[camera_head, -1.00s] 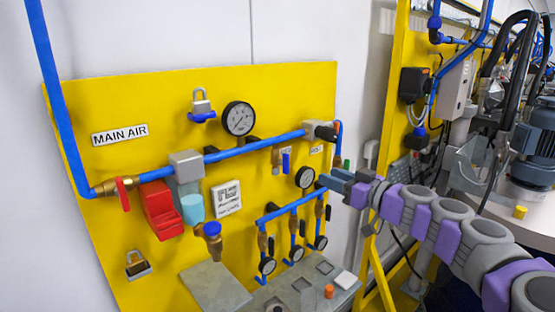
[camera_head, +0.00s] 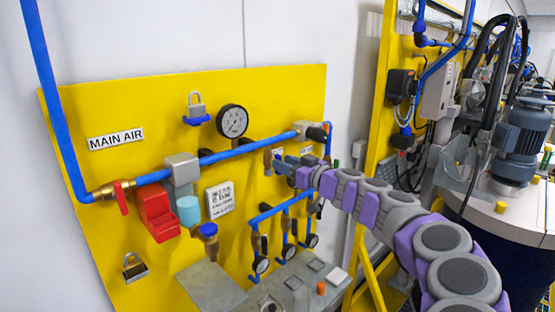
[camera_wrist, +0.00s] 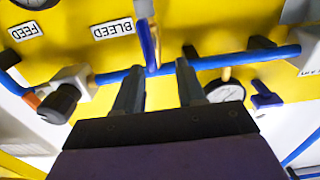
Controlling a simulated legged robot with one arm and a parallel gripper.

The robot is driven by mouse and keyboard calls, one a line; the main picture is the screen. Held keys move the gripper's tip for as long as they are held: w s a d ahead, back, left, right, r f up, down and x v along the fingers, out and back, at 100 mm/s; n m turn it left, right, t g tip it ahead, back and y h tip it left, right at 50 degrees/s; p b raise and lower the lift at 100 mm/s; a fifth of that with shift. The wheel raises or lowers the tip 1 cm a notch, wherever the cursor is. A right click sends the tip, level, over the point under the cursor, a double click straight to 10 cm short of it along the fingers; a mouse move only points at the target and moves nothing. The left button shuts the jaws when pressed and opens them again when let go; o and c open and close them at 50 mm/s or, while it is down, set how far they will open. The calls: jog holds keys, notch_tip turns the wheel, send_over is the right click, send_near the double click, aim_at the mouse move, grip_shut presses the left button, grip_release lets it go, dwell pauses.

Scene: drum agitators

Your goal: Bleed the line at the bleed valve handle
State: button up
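In the wrist view, which shows the board upside down, a slim blue handle (camera_wrist: 147,42) hangs beside the BLEED label (camera_wrist: 113,29); I take it for the bleed valve handle. Its end meets the blue pipe (camera_wrist: 225,62) in the picture, just beyond my gripper (camera_wrist: 160,66). My gripper is open, with one dark finger on each side of the handle's line; contact cannot be told. In the head view my gripper (camera_head: 278,163) is at the right part of the yellow board, below the main pipe. There it hides the bleed handle and part of the label.
The yellow board (camera_head: 90,100) carries a pressure gauge (camera_head: 232,121), a red block (camera_head: 158,212) and a red-handled valve (camera_head: 121,197). Small gauges hang below my gripper. A dark knob (camera_wrist: 59,102) and another gauge (camera_wrist: 224,88) flank the fingers in the wrist view.

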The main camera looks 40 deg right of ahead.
aim_at(281, 159)
jog(key=w, duration=0.3)
jog(key=w+d, duration=0.1)
jog(key=shift+w+f, duration=0.25)
jog(key=shift+w, duration=0.05)
jog(key=shift+w+d, duration=0.1)
jog(key=shift+d, duration=0.3)
jog(key=shift+a+r, duration=0.1)
jog(key=shift+a, duration=0.75)
jog(key=shift+c, duration=1.1)
jog(key=shift+d, duration=0.45)
grip_shut()
jog(key=shift+a, duration=0.1)
